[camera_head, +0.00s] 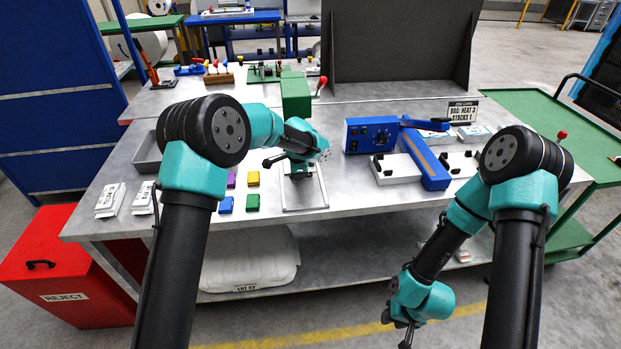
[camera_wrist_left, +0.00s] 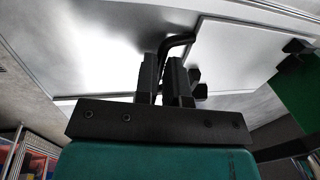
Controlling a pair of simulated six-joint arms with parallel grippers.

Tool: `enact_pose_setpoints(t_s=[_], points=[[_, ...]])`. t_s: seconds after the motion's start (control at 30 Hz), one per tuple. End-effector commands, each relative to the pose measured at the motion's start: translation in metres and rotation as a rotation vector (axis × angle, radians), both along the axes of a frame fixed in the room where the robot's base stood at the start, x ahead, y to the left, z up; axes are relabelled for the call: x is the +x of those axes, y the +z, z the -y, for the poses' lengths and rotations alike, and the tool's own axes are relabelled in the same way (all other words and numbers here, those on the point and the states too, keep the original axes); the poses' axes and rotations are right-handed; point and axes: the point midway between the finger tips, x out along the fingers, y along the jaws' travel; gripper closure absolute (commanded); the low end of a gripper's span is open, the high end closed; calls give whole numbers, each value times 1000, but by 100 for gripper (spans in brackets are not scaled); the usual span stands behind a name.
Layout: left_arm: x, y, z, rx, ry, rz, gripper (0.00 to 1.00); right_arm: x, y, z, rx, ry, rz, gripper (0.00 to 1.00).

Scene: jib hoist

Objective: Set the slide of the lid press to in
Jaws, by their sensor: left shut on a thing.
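The lid press is the green machine (camera_head: 296,92) with a red-knobbed lever, at the middle of the bench. Its pale, flat slide (camera_head: 306,203) sticks out at the front of the press, toward the bench's near edge. My left gripper (camera_head: 299,176) is low over the slide, partly hidden by its own wrist. In the left wrist view my left gripper (camera_wrist_left: 165,80) is shut on a bent black handle (camera_wrist_left: 177,42) by the pale plate. My right gripper (camera_head: 406,336) hangs in front of the bench, apart from everything; its fingers are too small to read.
Small coloured blocks (camera_head: 253,201) lie left of the slide. White packs (camera_head: 110,200) lie at the bench's left end. A blue heat sealer (camera_head: 372,134) stands right of the press. A red reject bin (camera_head: 75,262) stands at the left on the floor.

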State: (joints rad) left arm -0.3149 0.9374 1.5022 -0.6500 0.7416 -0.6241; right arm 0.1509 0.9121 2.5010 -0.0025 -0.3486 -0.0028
Motion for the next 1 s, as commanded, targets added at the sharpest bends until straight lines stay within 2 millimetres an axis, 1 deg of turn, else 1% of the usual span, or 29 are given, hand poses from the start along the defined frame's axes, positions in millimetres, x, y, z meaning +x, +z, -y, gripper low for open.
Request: enact_pose_setpoints(t_s=[0.07, 0.3, 0.33, 0.5, 0.6, 0.87, 1.0], points=[[4, 0, -5, -1, 5, 4, 100, 0, 0, 0, 0, 1, 0, 64], [6, 1, -5, -3, 3, 11, 100, 0, 0, 0, 0, 1, 0, 64], [6, 1, -5, -3, 3, 11, 88, 0, 0, 0, 0, 1, 0, 64], [5, 1, -5, -2, 3, 10, 72, 0, 0, 0, 0, 1, 0, 64], [5, 1, -5, -2, 4, 7, 64, 0, 0, 0, 0, 1, 0, 64], [4, 2, -4, -1, 4, 5, 64, 0, 0, 0, 0, 1, 0, 64], [2, 10, -4, -2, 4, 6, 64, 0, 0, 0, 0, 1, 0, 64]])
